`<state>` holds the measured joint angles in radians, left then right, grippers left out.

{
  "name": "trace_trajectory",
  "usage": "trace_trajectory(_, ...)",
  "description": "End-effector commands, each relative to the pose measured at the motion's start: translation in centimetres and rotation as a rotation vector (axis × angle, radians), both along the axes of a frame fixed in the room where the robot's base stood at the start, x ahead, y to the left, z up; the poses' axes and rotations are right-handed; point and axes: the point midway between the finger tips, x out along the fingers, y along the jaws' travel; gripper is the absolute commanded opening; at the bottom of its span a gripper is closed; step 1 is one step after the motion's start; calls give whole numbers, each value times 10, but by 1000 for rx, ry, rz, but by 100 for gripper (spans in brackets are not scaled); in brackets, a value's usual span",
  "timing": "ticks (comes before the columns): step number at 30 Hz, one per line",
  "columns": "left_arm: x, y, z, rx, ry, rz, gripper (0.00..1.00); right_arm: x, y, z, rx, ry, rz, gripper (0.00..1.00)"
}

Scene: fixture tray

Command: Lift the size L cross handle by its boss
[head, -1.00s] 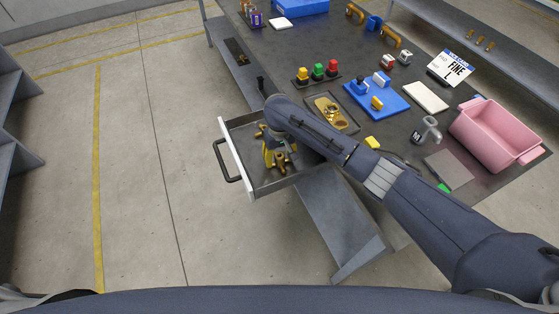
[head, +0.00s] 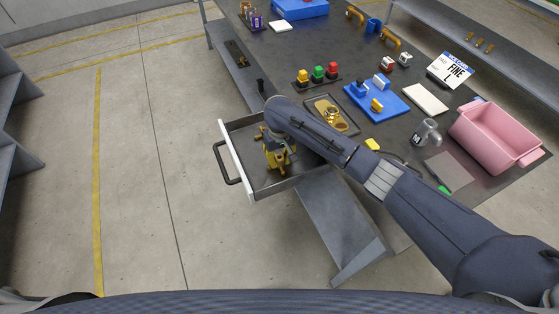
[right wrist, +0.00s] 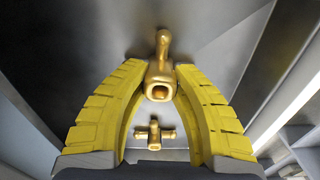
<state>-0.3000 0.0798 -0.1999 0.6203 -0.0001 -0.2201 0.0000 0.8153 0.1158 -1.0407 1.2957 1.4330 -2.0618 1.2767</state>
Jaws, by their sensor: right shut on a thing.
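My right gripper (head: 276,157) reaches down into the open drawer (head: 235,160). One arm of this handle points up in that view. I cannot read a size mark on it or tell whether it is clear of the drawer floor. A second brass cross handle (right wrist: 155,134) lies apart, lower in the wrist view, and looks smaller. In the head view the arm and fingers hide part of the brass. My left gripper is not in view.
A card reading FINE and L (head: 452,70) stands on the table. A tray with brass parts (head: 345,123), a blue plate (head: 385,112) and a pink bin (head: 490,150) are on the tabletop. Drawer walls stand close around the gripper.

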Motion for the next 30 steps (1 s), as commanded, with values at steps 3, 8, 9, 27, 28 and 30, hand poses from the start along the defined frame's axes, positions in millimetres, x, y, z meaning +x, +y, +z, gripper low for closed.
trace_trajectory(3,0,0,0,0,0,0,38,2,0,13,1,-5,1,1)
trace_trajectory(8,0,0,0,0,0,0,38,2,0,43,0,-8,3,1)
trace_trajectory(9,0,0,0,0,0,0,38,2,0,53,0,-9,3,1)
trace_trajectory(27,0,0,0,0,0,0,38,1,-1,171,-2,-5,1,1)
trace_trajectory(28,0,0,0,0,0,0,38,1,-1,175,-1,-5,1,1)
trace_trajectory(30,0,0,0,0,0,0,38,1,0,181,-1,-4,0,1)
